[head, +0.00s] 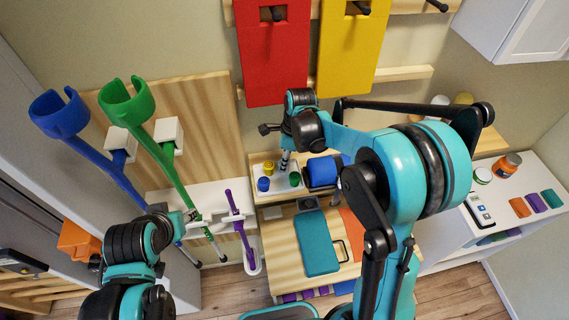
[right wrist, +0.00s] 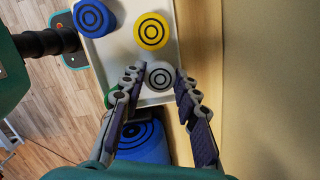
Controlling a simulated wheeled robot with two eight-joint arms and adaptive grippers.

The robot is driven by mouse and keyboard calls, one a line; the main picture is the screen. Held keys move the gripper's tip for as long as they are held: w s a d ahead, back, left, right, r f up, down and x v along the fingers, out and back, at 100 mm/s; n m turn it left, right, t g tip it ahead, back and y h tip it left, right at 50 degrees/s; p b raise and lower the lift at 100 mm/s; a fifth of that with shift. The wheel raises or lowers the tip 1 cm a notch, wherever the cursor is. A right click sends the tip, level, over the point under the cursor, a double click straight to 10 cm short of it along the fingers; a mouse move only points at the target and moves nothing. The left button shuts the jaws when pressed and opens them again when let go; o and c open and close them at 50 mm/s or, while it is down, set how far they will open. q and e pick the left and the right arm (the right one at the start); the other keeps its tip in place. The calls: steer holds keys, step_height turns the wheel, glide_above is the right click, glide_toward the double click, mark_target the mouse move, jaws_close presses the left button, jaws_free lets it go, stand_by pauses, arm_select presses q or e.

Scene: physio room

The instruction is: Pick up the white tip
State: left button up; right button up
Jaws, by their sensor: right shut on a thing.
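The white tip (right wrist: 160,75), a pale round cap with dark rings on top, sits between the fingers of my right gripper (right wrist: 160,78) in the right wrist view. The gripper is shut on it, at the tray's edge. In the head view my right gripper (head: 286,160) points down over the tray (head: 254,172), and I cannot make out the white tip there. My left gripper (head: 208,218) is by the lower part of the green crutch (head: 165,160); its finger state is unclear.
A yellow tip (right wrist: 152,30), a blue tip (right wrist: 93,18) and a partly hidden green tip (right wrist: 113,98) surround the white tip. A blue roll (head: 322,171) lies right of the tray. A wall (right wrist: 270,90) is close on the right in the wrist view.

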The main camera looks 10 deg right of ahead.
steer(key=shift+r, duration=0.1)
steer(key=shift+s+r, duration=0.15)
steer(key=r, duration=0.6)
steer(key=shift+s+r+b, duration=0.2)
steer(key=shift+r+b, duration=0.2)
steer(key=s+b, duration=0.1)
steer(key=s, duration=1.8)
steer(key=shift+s+f, duration=0.15)
